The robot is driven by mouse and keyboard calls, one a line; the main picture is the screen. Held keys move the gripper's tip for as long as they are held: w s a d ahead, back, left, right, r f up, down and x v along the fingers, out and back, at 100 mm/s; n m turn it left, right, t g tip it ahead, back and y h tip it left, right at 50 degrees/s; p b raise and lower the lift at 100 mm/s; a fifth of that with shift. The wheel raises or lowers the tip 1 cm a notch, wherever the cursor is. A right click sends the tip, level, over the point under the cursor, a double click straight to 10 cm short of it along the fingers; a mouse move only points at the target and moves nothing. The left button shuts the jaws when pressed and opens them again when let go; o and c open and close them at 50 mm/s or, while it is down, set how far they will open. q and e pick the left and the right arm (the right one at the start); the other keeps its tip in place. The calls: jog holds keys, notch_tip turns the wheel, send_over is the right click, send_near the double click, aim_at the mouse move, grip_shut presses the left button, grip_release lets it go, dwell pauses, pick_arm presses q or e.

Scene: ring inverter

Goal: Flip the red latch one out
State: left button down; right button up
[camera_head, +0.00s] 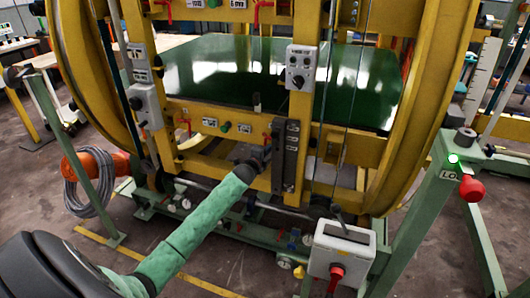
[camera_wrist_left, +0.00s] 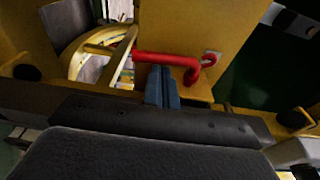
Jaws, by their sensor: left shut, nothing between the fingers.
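The red latch (camera_wrist_left: 165,58) shows in the left wrist view as a bent red bar on a yellow plate. Its long arm lies nearly level to the left, and its bent end sits at a small metal bracket on the right. My left gripper (camera_wrist_left: 163,72) is shut and empty. Its fingertips are just below the middle of the bar, and I cannot tell whether they touch it. In the head view my left gripper (camera_head: 263,150) is at the lower yellow beam, beside a dark grey upright block. My right gripper is not in view.
A large yellow ring frame (camera_head: 85,85) surrounds a dark green panel (camera_head: 225,65). A grey control box (camera_head: 301,66) and a white box with a red knob (camera_head: 341,250) are to the right of my arm. Other red handles (camera_head: 263,12) are on the frame.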

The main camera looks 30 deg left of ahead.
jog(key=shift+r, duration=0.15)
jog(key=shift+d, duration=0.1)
pick_arm(q)
jog(key=a, duration=0.3)
jog(key=shift+s+a, duration=0.2)
jog(key=shift+s, duration=0.15)
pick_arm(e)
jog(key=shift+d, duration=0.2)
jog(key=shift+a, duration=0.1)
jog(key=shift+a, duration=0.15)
